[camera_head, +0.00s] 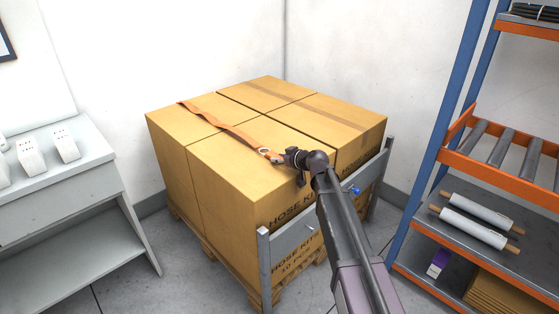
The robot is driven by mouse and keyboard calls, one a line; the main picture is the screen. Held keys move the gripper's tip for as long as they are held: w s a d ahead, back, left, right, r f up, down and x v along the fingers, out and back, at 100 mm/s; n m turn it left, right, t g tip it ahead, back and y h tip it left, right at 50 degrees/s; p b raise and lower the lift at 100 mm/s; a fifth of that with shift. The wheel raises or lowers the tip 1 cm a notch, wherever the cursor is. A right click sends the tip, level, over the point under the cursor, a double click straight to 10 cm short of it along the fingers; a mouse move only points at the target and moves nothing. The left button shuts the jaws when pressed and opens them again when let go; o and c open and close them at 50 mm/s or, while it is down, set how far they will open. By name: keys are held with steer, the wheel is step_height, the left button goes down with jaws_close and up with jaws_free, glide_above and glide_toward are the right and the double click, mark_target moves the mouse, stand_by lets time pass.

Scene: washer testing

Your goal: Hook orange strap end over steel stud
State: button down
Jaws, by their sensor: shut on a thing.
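The orange strap (215,121) lies across the tops of the cardboard boxes, from their far left edge toward the front. Its near end has a pale ring-like fitting (264,150). My gripper (279,158) is shut on the strap end, just above the front box's top; the fingers are small and partly hidden by my wrist. A small steel stud (311,229) appears to stick out from the grey front rail, below my gripper and slightly to its right. The strap end is apart from the stud.
Several large boxes (222,195) stand on a wooden pallet (185,222). A grey rail (290,245) with a blue knob (356,190) runs along their front. A blue and orange rack (420,190) stands right, a white bench (60,205) left.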

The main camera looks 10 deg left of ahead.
steer(key=shift+f, duration=0.25)
steer(key=shift+c, duration=1.5)
jaws_free()
steer(key=shift+r, duration=0.1)
steer(key=p+v, duration=0.4)
steer(key=v, duration=1)
steer(key=shift+s+a+p, duration=0.2)
steer(key=shift+s+p, duration=0.05)
steer(key=shift+p, duration=0.1)
